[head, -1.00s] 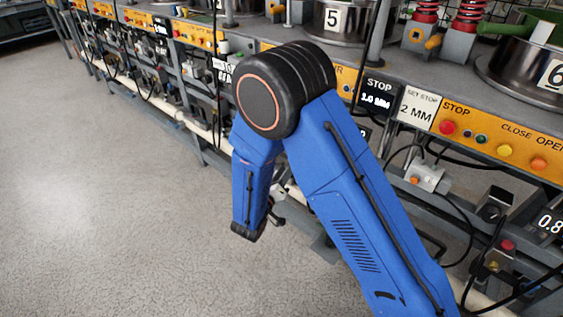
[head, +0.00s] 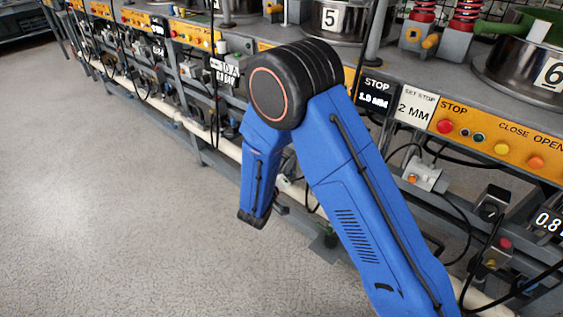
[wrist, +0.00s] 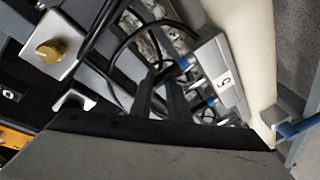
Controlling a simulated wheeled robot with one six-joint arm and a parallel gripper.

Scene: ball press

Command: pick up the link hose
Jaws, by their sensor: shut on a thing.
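The link hose (wrist: 125,46) appears to be the thin black hose that curves through the middle of the wrist view, by a blue fitting (wrist: 183,64). My gripper (wrist: 158,88) shows there as dark fingers beyond my broad wrist part, shut on the hose where it runs down between them. The exact contact is dark and hard to make out. In the head view my gripper (head: 281,208) is a small dark shape beside my forearm, low in front of the bench frame. The hose cannot be made out there.
A yellow knob (wrist: 48,50) is at upper left. The orange control panel (head: 500,135) and press pots line the bench. The floor at left is clear.

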